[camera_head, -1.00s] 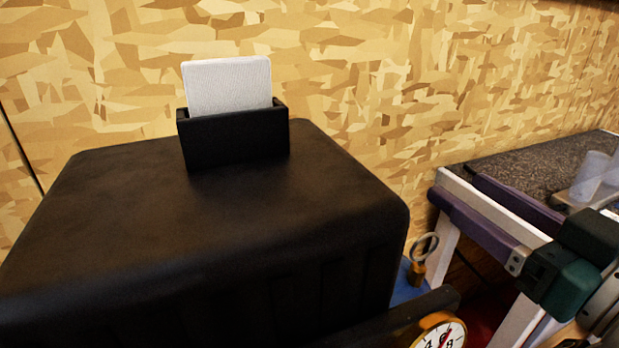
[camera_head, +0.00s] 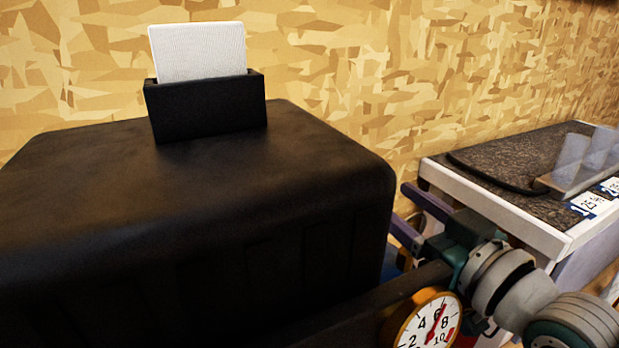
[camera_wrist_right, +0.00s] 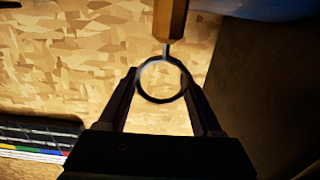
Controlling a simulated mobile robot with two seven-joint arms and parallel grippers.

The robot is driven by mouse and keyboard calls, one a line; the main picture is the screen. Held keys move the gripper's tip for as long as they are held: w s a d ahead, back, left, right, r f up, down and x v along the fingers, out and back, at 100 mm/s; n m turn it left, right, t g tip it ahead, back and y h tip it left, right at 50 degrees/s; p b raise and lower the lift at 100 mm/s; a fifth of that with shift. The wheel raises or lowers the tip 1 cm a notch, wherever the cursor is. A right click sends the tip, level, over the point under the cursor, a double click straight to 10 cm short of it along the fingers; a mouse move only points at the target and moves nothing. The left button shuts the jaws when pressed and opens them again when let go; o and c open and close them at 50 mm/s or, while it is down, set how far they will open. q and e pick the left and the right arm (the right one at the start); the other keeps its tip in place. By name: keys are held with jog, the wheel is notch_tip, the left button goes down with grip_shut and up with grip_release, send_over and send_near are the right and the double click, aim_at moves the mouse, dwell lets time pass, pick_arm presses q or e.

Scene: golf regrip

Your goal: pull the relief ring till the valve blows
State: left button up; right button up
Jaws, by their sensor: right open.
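In the right wrist view the relief ring (camera_wrist_right: 162,102) is a thin metal loop hanging from a brass valve (camera_wrist_right: 171,18). My right gripper (camera_wrist_right: 160,76) is open, with one finger on each side of the ring. I cannot tell whether either finger touches it. My left gripper is out of view.
A black holder (camera_head: 207,106) with white cards (camera_head: 198,52) stands on the housing. A patterned wooden wall (camera_head: 320,50) closes the back.

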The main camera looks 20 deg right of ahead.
jog(key=shift+w, duration=0.1)
grip_shut()
dwell(0.5)
dwell(0.9)
